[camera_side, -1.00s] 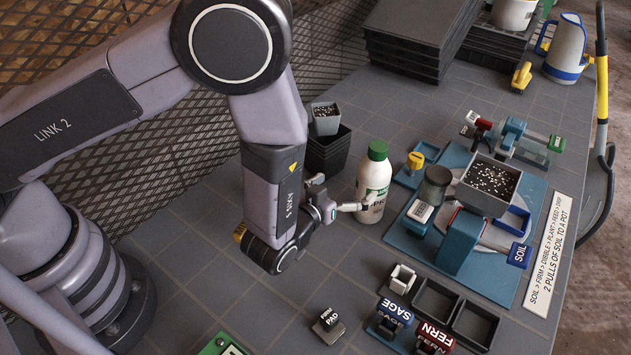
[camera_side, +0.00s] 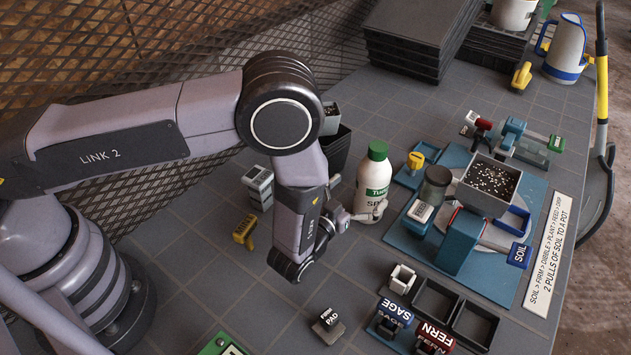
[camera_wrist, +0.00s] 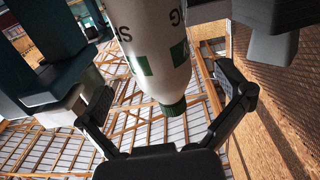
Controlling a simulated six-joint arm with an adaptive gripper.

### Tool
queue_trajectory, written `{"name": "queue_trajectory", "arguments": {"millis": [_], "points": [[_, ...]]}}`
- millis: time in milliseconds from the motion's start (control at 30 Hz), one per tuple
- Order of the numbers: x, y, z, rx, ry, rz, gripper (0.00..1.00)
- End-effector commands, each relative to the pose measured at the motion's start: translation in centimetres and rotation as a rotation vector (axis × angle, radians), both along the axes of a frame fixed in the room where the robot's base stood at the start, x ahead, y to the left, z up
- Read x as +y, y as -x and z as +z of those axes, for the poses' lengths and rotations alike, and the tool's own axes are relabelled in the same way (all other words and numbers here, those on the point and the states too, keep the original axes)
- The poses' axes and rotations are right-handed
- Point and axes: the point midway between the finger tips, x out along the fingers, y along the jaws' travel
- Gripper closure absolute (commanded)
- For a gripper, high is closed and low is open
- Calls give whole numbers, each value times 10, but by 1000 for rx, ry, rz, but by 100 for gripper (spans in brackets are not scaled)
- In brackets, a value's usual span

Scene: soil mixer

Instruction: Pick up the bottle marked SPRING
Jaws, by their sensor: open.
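The white bottle (camera_side: 371,186) with a green cap and green label band stands upright on the bench, right of my gripper (camera_side: 370,213) in the side view. Its lettering starts "SP"; the rest is hidden there. In the wrist view the bottle (camera_wrist: 157,55) shows upside down with partial lettering, "S" and "NG". My gripper (camera_wrist: 160,98) is open, with one finger on each side of the bottle. One finger shows in front of the bottle's lower part in the side view. I cannot tell whether either finger touches it.
A blue mat with the soil hopper (camera_side: 489,184) stands close to the bottle's right. Dark pots (camera_side: 333,148) stand behind left. Seed trays (camera_side: 434,303) are at front right.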

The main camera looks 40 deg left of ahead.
Motion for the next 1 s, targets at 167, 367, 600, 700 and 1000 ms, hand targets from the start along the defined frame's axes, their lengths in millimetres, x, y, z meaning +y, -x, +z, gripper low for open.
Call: {"name": "queue_trajectory", "arguments": {"millis": [167,367,600,700,1000], "points": [[-1,-29,-4,-2,1,3,0],[-2,-44,-4,0,-1,0,0],[-3,-44,-4,1,-1,0,7],[-3,-44,-4,1,-1,0,20],[-3,-44,-4,0,-1,0,59]]}}
